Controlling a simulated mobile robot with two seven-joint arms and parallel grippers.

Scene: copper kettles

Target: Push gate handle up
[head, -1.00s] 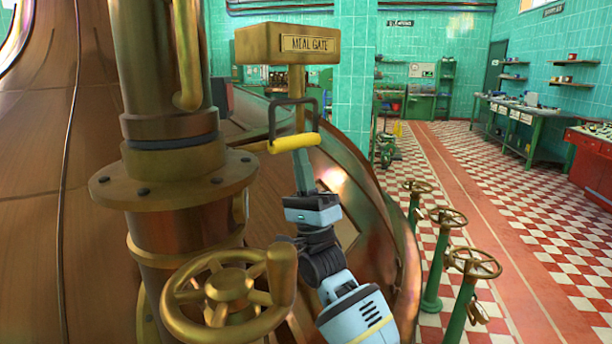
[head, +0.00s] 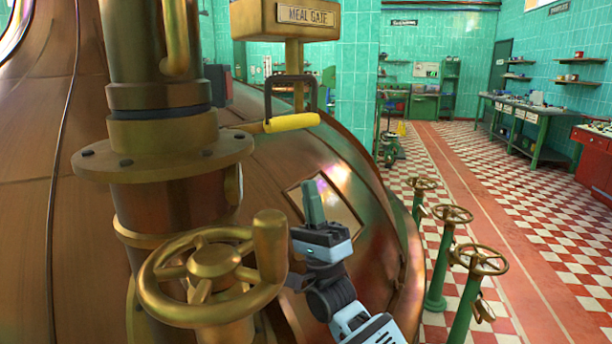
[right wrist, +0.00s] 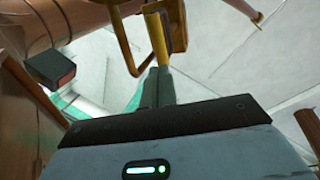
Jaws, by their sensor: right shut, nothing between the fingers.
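The gate handle (head: 291,122) is a yellow grip on a dark bracket. It hangs below the brass box with the MEAL GATE plate (head: 309,15). My right gripper (head: 312,188) is shut and empty, its fingers pointing up. In the head view its tips are below the handle, with a gap between. In the right wrist view, the yellow grip of the handle (right wrist: 156,38) shows just beyond the fingertips (right wrist: 160,72), and I cannot tell the distance there. My left gripper is not in view.
A brass handwheel (head: 212,264) and a thick flanged pipe (head: 165,165) stand close to the left of my right arm. The copper kettle (head: 370,215) curves behind it. Green valve stands (head: 442,270) rise at the right; the checkered floor beyond has free room.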

